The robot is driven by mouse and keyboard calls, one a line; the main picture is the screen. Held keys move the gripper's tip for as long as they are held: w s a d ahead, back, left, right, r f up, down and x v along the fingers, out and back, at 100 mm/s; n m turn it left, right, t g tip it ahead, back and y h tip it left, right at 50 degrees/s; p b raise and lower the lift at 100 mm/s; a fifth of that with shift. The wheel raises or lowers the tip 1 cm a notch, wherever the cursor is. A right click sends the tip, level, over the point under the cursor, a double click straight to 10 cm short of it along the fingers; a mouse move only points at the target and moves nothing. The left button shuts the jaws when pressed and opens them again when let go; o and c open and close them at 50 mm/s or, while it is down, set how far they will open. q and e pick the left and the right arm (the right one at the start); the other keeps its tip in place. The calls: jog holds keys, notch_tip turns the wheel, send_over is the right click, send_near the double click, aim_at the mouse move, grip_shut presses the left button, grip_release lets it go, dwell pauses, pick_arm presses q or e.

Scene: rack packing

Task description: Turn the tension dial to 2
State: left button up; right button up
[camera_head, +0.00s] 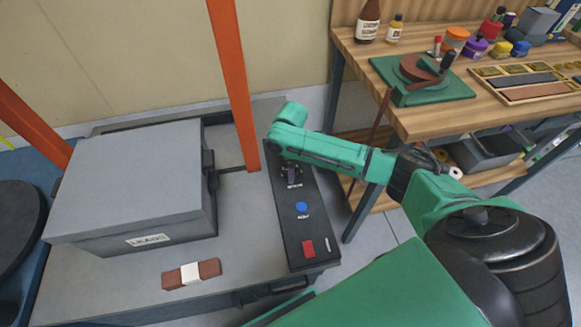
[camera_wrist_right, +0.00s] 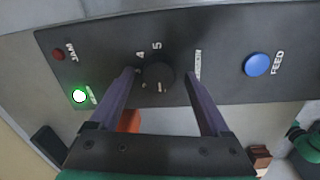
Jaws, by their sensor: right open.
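The tension dial (camera_wrist_right: 158,72) is a round black knob on the dark control panel (camera_wrist_right: 225,40), with small white numbers around it; 4, 5 and 1 are readable. I cannot tell which number its pointer marks. My right gripper (camera_wrist_right: 162,84) is open, with one finger on each side of the dial; contact is not clear. In the head view my right gripper (camera_head: 291,172) is over the far part of the panel (camera_head: 318,262) and mostly hides the dial. My left gripper is not in view.
A blue FEED button (camera_wrist_right: 257,64), a lit green lamp (camera_wrist_right: 79,96) and a red JAM lamp (camera_wrist_right: 58,54) are near the dial. A red switch (camera_head: 308,248) is at the panel's near end. A lidded grey box (camera_head: 135,180), an orange post (camera_head: 235,80) and a wooden workbench (camera_head: 425,122) flank the panel.

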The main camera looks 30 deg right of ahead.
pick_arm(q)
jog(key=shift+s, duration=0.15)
pick_arm(e)
jog(key=shift+f, duration=0.1)
jog(key=shift+c, duration=1.3)
grip_shut()
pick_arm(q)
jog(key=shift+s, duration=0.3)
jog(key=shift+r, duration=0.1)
